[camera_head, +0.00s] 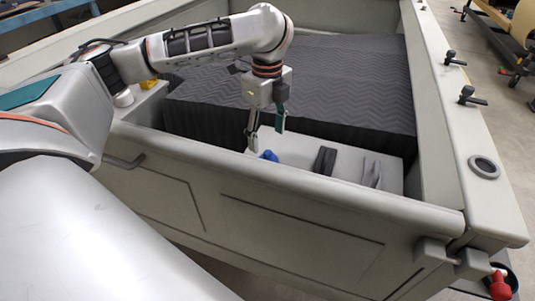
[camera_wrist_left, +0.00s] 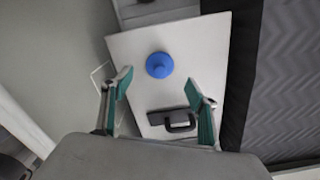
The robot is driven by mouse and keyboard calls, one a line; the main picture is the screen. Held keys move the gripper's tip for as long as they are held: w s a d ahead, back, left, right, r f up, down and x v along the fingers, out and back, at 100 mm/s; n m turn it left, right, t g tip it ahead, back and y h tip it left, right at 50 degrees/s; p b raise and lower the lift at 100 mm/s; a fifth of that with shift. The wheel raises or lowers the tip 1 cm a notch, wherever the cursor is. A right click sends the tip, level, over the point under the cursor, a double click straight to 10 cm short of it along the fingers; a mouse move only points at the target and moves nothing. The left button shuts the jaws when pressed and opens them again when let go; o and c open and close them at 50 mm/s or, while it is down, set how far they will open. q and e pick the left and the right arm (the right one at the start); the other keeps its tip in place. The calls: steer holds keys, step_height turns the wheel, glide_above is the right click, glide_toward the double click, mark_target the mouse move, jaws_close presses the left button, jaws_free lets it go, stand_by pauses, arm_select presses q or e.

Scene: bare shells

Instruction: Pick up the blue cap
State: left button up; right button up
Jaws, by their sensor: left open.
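The blue cap (camera_head: 269,156) lies on a pale flat surface (camera_head: 342,172) inside the near wall of the large grey box. It is partly hidden behind that wall's rim in the head view. In the left wrist view the cap (camera_wrist_left: 159,65) looks round with a raised knob, with clear surface around it. My left gripper (camera_head: 266,137) is open and empty, pointing down above the cap. In the left wrist view the cap lies beyond and between the two green-padded fingertips (camera_wrist_left: 159,82), apart from them. My right gripper is not in view.
A black handled object (camera_wrist_left: 172,120) lies near the cap; it also shows in the head view (camera_head: 324,160). A grey upright piece (camera_head: 372,175) stands right of it. The box's near wall (camera_head: 330,190) and the dark ribbed block (camera_head: 350,85) bound the surface.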

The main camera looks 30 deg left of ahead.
mark_target(268, 152)
arm_select(q)
steer(key=shift+d+f, duration=0.15)
steer(key=shift+f, duration=3.3)
steer(key=c, duration=1)
